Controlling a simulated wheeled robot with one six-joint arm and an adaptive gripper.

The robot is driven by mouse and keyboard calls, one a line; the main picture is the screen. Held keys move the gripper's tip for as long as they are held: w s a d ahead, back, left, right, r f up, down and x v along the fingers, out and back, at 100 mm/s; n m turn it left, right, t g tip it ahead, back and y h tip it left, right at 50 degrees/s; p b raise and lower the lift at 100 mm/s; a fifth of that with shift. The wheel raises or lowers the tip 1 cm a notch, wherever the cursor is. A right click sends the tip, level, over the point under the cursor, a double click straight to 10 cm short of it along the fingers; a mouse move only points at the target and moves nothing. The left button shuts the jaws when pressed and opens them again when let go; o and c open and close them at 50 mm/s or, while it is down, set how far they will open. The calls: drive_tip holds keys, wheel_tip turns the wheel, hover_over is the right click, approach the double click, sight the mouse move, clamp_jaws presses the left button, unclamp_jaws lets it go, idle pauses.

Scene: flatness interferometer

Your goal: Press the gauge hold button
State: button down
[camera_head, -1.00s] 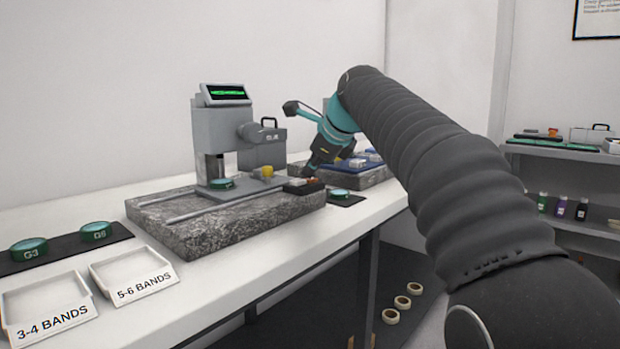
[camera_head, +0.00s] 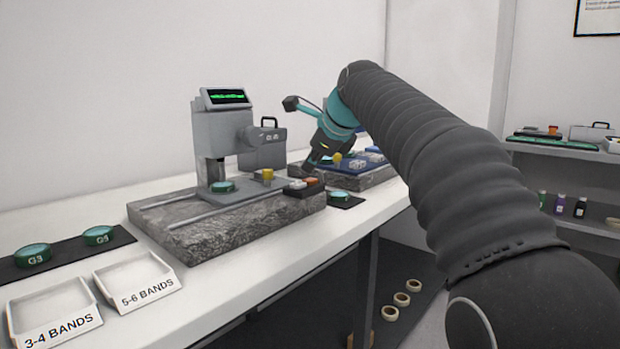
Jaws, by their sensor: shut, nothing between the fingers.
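A small black button box (camera_head: 291,193) sits at the front right of the granite slab, with a pale button (camera_head: 297,184) and an orange button (camera_head: 311,181) on top. I cannot read any label saying which one is the hold button. My gripper (camera_head: 309,167) is shut and empty, pointing down just above and behind the orange button, with a small gap seeming to show. The grey gauge (camera_head: 222,130) stands on the slab with a screen (camera_head: 227,96) showing a green trace. A green-rimmed disc (camera_head: 222,186) lies under its head.
A yellow knob (camera_head: 267,174) stands beside the box. A second slab with a blue tray (camera_head: 350,172) lies behind my gripper. Discs G3 (camera_head: 33,255) and another (camera_head: 98,235) lie on a dark mat at left, near two white labelled trays (camera_head: 135,278). A green disc (camera_head: 340,196) lies right of the box.

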sight(312, 180)
wheel_tip(312, 180, up, 3)
drive_tip(key=p, duration=0.2)
drive_tip(key=shift+p, duration=0.3)
drive_tip(key=shift+r, duration=1)
drive_tip(key=s+d+f+n+h, duration=0.1)
drive_tip(key=s+d+f+n, duration=0.5)
drive_tip(key=s+f, duration=0.4)
drive_tip(key=s+d+f+n+g+h, duration=0.1)
drive_tip(key=s+d+f+n+h, duration=0.1)
drive_tip(key=s+d+f+n, duration=0.4)
drive_tip(key=s+d+f+n+g+h, duration=0.1)
drive_tip(key=s+d+f+n, duration=0.6)
drive_tip(key=s+f, duration=0.8)
drive_tip(key=s+n+h, duration=0.1)
drive_tip(key=s, duration=0.5)
drive_tip(key=shift+f, duration=0.25)
drive_tip(key=shift+s, duration=0.1)
